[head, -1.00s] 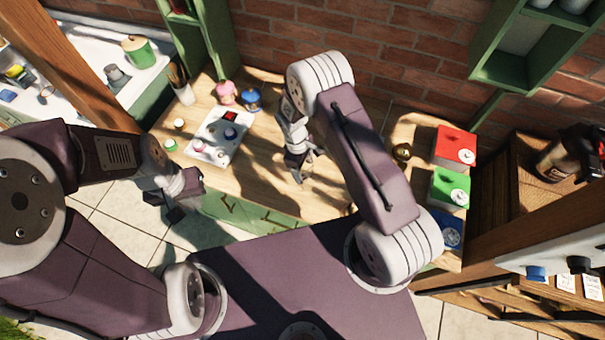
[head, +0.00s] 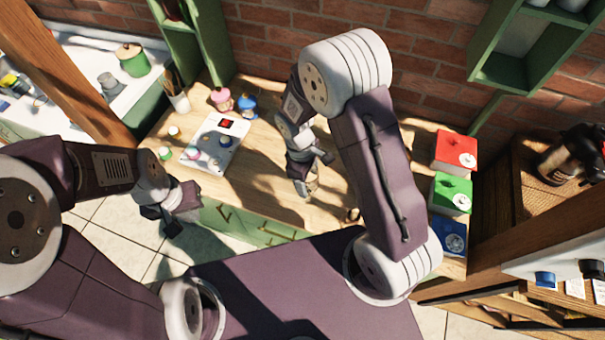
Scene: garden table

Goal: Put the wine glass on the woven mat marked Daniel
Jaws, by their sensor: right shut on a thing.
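My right gripper (head: 305,185) is over the middle of the wooden table (head: 262,180), pointing down. It is shut on a small, pale, see-through thing (head: 313,184) that looks like the wine glass; the fingers and wrist hide most of it. Whether it touches the table I cannot tell. My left gripper (head: 163,220) is empty and looks open, in front of the table's left front edge. I see no woven mat and no name Daniel; my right arm covers part of the table.
A white panel (head: 214,150) with knobs, pink (head: 221,100) and blue (head: 246,104) pots and a utensil cup (head: 180,102) stand at the left. Red (head: 455,147), green (head: 451,192) and blue (head: 449,236) boxes line the right. A brick wall is behind.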

